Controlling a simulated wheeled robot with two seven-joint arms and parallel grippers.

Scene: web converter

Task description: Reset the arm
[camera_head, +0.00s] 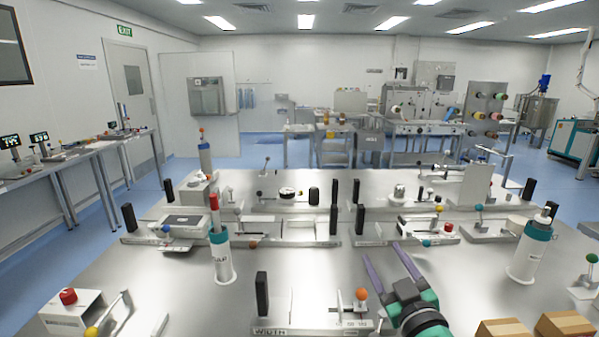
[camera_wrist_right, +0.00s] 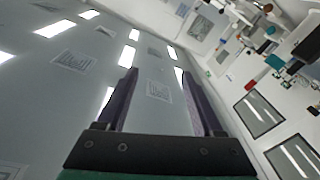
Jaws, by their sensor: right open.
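My right gripper (camera_head: 389,264) is in the lower middle-right of the head view, a dark and teal body with two purple fingers. The fingers are spread apart with nothing between them, over the steel table (camera_head: 200,285). In the right wrist view the right gripper (camera_wrist_right: 160,95) also shows open and empty, with ceiling lights and wall behind its fingers. My left gripper is not in the head view.
Close to the right gripper stand an orange-knobbed fixture (camera_head: 361,294) and a black upright block (camera_head: 262,293). Cardboard boxes (camera_head: 503,329) lie at the lower right. White cylinders (camera_head: 222,258) stand left and right (camera_head: 528,254). Several fixtures fill the table's middle.

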